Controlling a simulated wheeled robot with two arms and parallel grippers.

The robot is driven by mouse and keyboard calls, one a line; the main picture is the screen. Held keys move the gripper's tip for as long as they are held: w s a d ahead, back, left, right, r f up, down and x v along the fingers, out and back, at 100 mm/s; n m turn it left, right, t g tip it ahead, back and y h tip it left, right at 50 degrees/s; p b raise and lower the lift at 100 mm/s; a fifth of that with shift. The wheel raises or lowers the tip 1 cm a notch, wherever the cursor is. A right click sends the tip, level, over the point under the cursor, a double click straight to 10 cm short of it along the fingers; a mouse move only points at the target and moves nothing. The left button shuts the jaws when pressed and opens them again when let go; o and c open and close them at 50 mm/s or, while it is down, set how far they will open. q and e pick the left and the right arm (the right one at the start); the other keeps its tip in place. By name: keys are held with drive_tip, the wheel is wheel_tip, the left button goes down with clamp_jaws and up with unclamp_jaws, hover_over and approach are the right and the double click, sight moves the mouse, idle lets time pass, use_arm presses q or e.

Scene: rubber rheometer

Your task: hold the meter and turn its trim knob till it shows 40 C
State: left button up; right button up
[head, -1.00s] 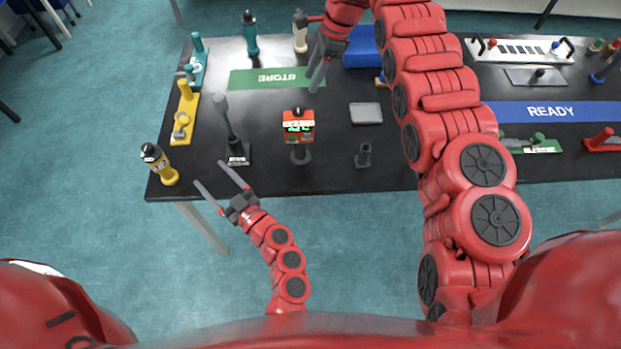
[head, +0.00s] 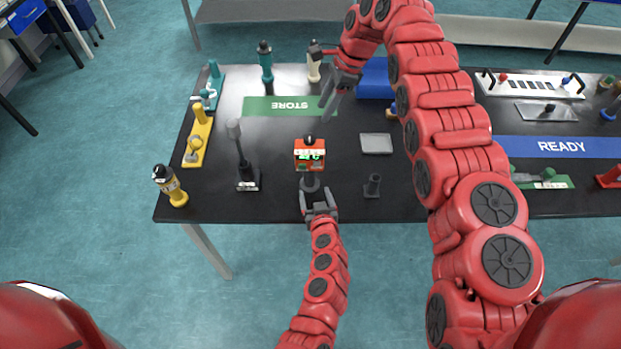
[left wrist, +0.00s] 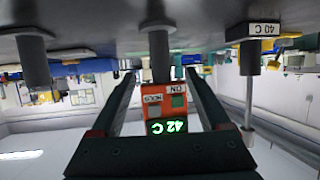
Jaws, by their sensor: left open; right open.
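The orange meter (head: 310,163) stands upright on a dark round stand (head: 310,182) near the table's front edge, with a black knob (head: 309,141) on top. In the left wrist view, which is upside down, the meter (left wrist: 158,98) shows a green 42 C. My left gripper (head: 318,191) is open in front of the stand. Its fingers appear on both sides of the meter in the wrist view; I see no clear contact. My right gripper (head: 328,108) is open and empty, above the table behind the meter, near the green STORE mat (head: 275,106).
A tall grey-topped post (head: 238,150) stands left of the meter; a 40 C label (left wrist: 262,29) is on its base. A short dark post (head: 373,184) and a grey tray (head: 376,144) are to the right. A yellow bottle (head: 172,190) stands at the left front corner.

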sight(311, 180)
use_arm(q)
drive_tip(key=x, duration=1)
drive_tip(key=shift+d, duration=0.15)
drive_tip(key=shift+w+a+f, duration=0.1)
drive_tip(key=shift+w+a, duration=0.1)
drive_tip(key=shift+w, duration=0.3)
drive_tip(key=shift+c, duration=0.2)
